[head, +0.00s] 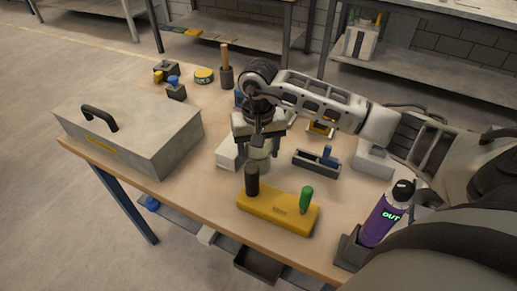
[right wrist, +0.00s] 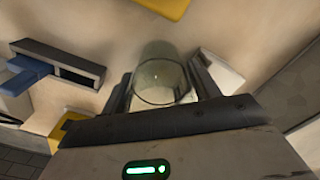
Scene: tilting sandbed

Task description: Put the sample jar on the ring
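The sample jar (head: 258,158), a greenish translucent cylinder, is upright below my right gripper (head: 258,142), behind the yellow block. In the right wrist view the jar (right wrist: 160,80) is between the two fingers of the right gripper (right wrist: 162,88), its round rim facing the camera. The fingers lie close along both sides; whether they press on the glass I cannot tell. Whether the jar's bottom rests on the table is also unclear. I cannot make out a ring in either view. My left gripper is not in view.
A yellow block (head: 275,211) with black and green handles stands in front of the jar. A white box (head: 227,152) is close on its left, a dark tray (head: 315,164) on its right. A large grey case (head: 140,130) fills the left; a purple bottle (head: 383,220) is front right.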

